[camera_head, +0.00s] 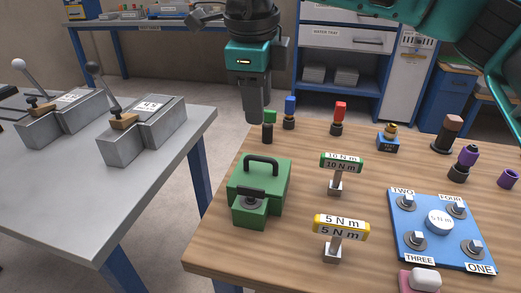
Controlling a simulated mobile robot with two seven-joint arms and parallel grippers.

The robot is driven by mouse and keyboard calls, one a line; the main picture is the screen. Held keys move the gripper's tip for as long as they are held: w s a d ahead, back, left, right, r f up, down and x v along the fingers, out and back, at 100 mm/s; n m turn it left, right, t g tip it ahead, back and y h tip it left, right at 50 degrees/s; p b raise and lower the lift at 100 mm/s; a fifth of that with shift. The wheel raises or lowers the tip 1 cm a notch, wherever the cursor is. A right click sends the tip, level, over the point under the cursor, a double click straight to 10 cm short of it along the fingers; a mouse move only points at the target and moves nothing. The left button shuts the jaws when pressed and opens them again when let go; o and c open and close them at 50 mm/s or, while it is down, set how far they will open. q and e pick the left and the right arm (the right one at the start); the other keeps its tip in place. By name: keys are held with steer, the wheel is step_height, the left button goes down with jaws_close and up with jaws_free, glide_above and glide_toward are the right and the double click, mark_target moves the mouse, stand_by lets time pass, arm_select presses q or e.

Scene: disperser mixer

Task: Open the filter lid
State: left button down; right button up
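A green metal box (257,204), which looks like the filter, stands on the wooden table. Its lid (268,178) lies flat on top and appears shut. A dark arched handle (263,161) rises from the lid, and a dark latch-like part (249,197) sits at the front. My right gripper (255,112) points down from the top centre, above and behind the box, apart from the handle. Its fingers show as one dark block, so any gap between them is hidden. My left gripper is not in view.
Green and yellow torque tools (341,228) stand right of the box. A blue plate (440,232) with bolts lies further right. Coloured bits (289,112) line the table's back. A grey bench (165,150) with lever devices stands left, across a gap.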

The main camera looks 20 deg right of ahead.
mark_target(261, 159)
steer(key=b+x, duration=0.1)
steer(key=x, duration=1)
steer(key=shift+a+f+b, duration=0.1)
steer(key=shift+f+b, duration=0.15)
steer(key=shift+b, duration=0.05)
jaws_close()
